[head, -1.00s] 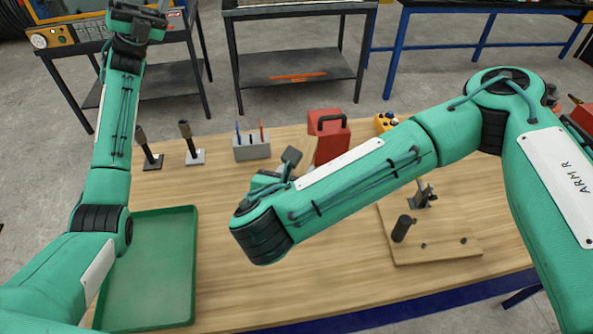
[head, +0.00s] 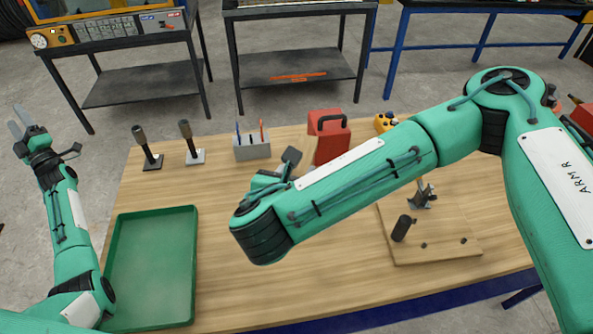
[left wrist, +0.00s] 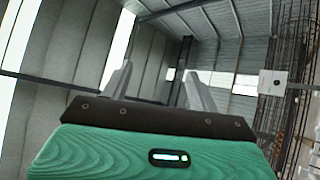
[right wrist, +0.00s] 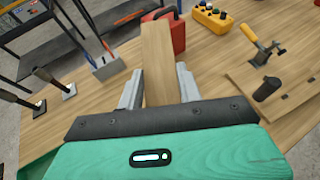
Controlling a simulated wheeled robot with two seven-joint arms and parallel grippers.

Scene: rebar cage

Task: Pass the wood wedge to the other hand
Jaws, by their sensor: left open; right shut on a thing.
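The wood wedge (right wrist: 159,65) is a long pale wooden piece. In the right wrist view it stands out between the fingers of my right gripper (right wrist: 158,88), which is shut on it. In the head view my right forearm hides the wedge and most of that gripper. My left gripper (head: 22,128) is at the far left of the head view, beyond the table's left edge, with two grey fingers apart and empty. In the left wrist view the open fingers (left wrist: 158,88) point at the walls and roof, with nothing between them. The two grippers are far apart.
A green tray (head: 152,314) lies at the table's left. Two dark-handled tools on stands (head: 144,147), a grey pen block (head: 252,149) and a red case (head: 329,138) line the back. A wooden board with a clamp (head: 437,250) lies right. The table's front middle is clear.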

